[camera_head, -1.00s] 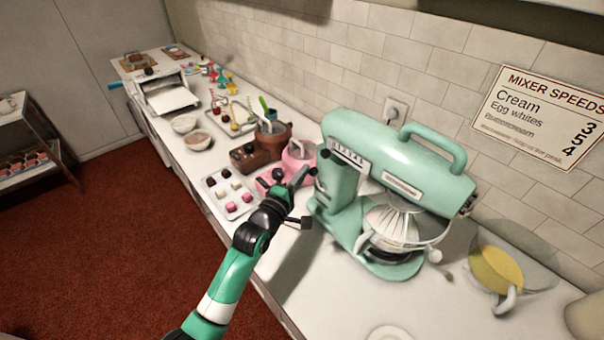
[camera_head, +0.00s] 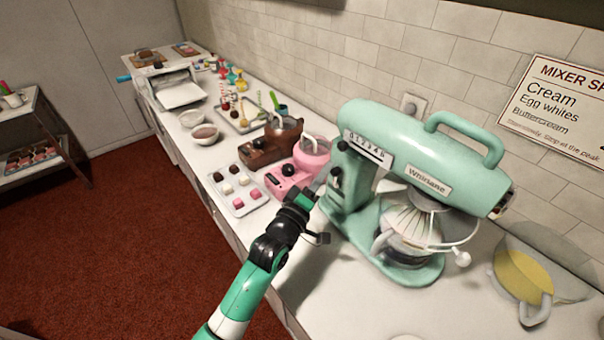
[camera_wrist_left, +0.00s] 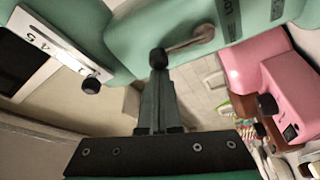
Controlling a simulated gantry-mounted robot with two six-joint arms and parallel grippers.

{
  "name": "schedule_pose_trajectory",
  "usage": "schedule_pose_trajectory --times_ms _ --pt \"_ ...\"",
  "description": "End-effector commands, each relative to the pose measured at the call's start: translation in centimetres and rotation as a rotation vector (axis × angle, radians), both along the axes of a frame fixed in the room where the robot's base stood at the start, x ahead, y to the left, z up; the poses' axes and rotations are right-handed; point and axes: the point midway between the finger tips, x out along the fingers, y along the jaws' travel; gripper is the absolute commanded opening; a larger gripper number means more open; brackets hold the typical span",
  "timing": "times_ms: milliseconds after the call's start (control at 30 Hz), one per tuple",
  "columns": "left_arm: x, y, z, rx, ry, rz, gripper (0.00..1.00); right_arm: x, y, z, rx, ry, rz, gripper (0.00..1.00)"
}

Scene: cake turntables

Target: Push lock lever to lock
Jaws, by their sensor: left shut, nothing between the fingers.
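The mint-green mixer (camera_head: 430,150) stands on the counter. Its lock lever, a short metal arm with a black knob (camera_wrist_left: 160,58), shows in the left wrist view below a dark label strip on the mixer body. In the head view a black knob (camera_head: 336,172) shows on the mixer's left side, close to my gripper. My left gripper (camera_head: 322,186) is shut and empty beside the mixer. In the left wrist view its fingertips (camera_wrist_left: 158,82) are right at the lever's knob; I cannot tell whether they touch. My right gripper is not in view.
The speed knob (camera_wrist_left: 91,86) and its numbered plate (camera_wrist_left: 50,42) are close by. A pink machine (camera_head: 312,158) and a tray of sweets (camera_head: 240,203) stand left of the mixer. A jug of yellow liquid (camera_head: 522,275) stands to its right.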

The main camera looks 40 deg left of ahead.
Motion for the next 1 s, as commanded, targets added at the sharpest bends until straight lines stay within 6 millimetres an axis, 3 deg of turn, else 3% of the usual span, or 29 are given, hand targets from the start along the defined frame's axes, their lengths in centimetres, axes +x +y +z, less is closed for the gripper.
schedule_pose_trajectory --times_ms 67,367,600,800,1000 --pt "0.1 -0.8 -0.1 0.049 -0.014 -0.008 0.00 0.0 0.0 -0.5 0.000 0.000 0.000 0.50" --pt "0.1 -0.4 0.5 0.044 -0.012 -0.005 0.00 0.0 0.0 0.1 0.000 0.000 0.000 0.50" --pt "0.7 1.3 3.2 0.044 -0.016 -0.009 0.00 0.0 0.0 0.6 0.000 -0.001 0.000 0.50" --pt "-4.6 1.0 1.6 0.043 -0.008 -0.010 0.00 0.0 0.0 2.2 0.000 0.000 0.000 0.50" --pt "-8.0 0.9 0.6 0.043 -0.009 -0.010 0.00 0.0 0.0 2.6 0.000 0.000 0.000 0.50"
